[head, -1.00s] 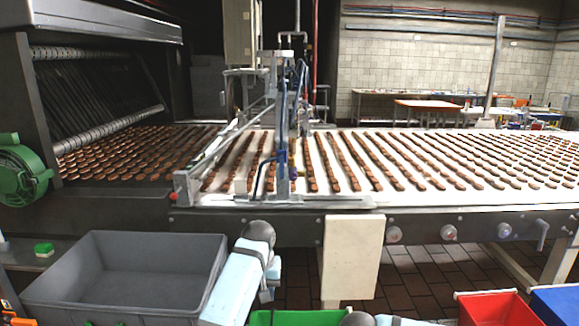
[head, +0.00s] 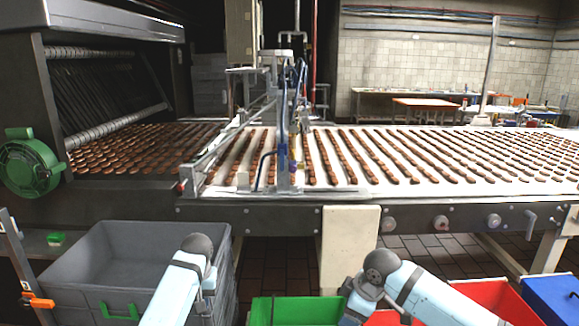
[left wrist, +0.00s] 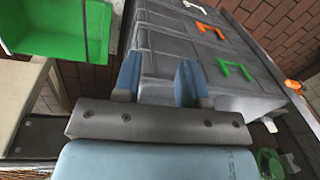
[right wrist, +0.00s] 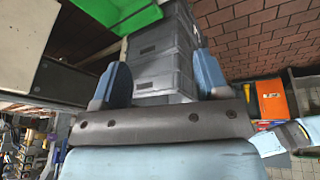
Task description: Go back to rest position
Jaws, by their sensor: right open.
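My left gripper (left wrist: 160,62) shows in the left wrist view with its two blue fingers apart and nothing between them. It points toward stacked grey crates. My right gripper (right wrist: 160,65) shows in the right wrist view, open and empty, with a grey crate stack behind its fingers. In the head view my left arm (head: 178,285) reaches up in front of the grey crate. My right arm (head: 430,292) comes in from the lower right, over the red bins. The fingers of both grippers cannot be made out in the head view.
The grey crate (head: 82,262) stands at lower left. A green bin (head: 262,312), red bin (head: 515,296) and blue bin (head: 556,296) line the front. The conveyor (head: 345,193) with rows of brown biscuits runs behind. Dark tiled floor (head: 280,265) shows between.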

